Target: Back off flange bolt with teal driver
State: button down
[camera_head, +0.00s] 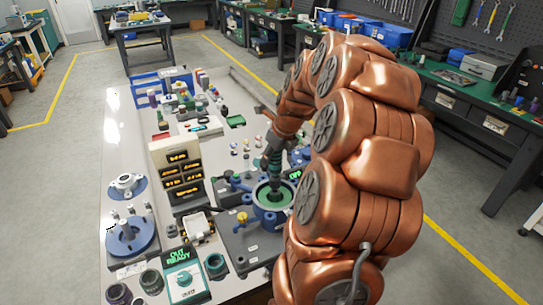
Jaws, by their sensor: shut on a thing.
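My gripper (274,152) points down over the middle right of the white bench, mostly dark and small in the head view. It is shut on the dark teal driver (273,167), which hangs roughly upright. The driver's thin lower end reaches down into the blue round flange fixture (257,214) with a green inside. Whether the tip touches a bolt is too small to tell. The flange bolt itself cannot be made out. My copper-coloured arm covers the right side of the fixture.
A beige display block (178,172) stands left of the fixture. Blue discs with metal flanges (129,237) lie at the left edge. Small parts crowd the far end.

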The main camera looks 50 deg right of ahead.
jog(key=shift+f+b, duration=0.35)
jog(key=shift+f, duration=0.65)
dwell(2.0)
jog(key=shift+r+p, duration=0.35)
jog(key=shift+p, duration=0.2)
dwell(3.6)
jog(key=shift+r+p, duration=1.25)
jog(key=shift+r, duration=1.35)
